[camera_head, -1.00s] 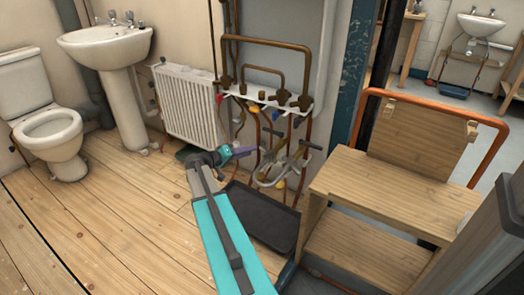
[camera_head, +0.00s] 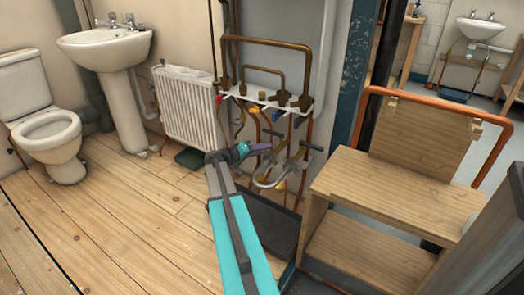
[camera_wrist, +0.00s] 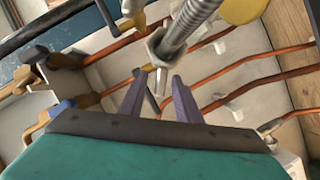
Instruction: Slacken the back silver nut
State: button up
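A silver hex nut (camera_wrist: 157,47) sits at the end of a braided silver hose (camera_wrist: 190,22) in the wrist view. My gripper (camera_wrist: 158,82) has its two purple fingers apart, with the nut just beyond and between their tips in the picture; I see no contact. In the head view my gripper (camera_head: 268,147) is at the pipework, above the looped silver hose (camera_head: 268,182). The nuts there are too small to tell apart, so I cannot tell whether the nut in the wrist view is the back one.
Copper pipes (camera_wrist: 240,78) run close behind the fingers. A yellow round part (camera_wrist: 243,10) is near the hose, and a blue-handled valve (camera_wrist: 62,105) is at left. A white radiator (camera_head: 188,108) stands left of the pipework, a wooden bench (camera_head: 395,195) right, a dark tray (camera_head: 268,222) below.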

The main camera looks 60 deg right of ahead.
grip_shut()
jog(key=shift+w+f, duration=0.1)
jog(key=shift+f, duration=0.05)
notch_tip(320, 180, down, 6)
jog(key=n+h+p, duration=0.1)
jog(key=n+p, duration=0.1)
jog(key=n, duration=0.2)
jog(key=n+g+h+p, duration=0.1)
jog(key=n+h+p, duration=0.1)
jog(key=n, duration=0.2)
jog(key=n+h+p, duration=0.1)
jog(key=n+p, duration=0.1)
jog(key=n, duration=0.3)
jog(key=shift+r+g+h, duration=0.2)
jog(key=shift+g+h, duration=0.2)
grip_release()
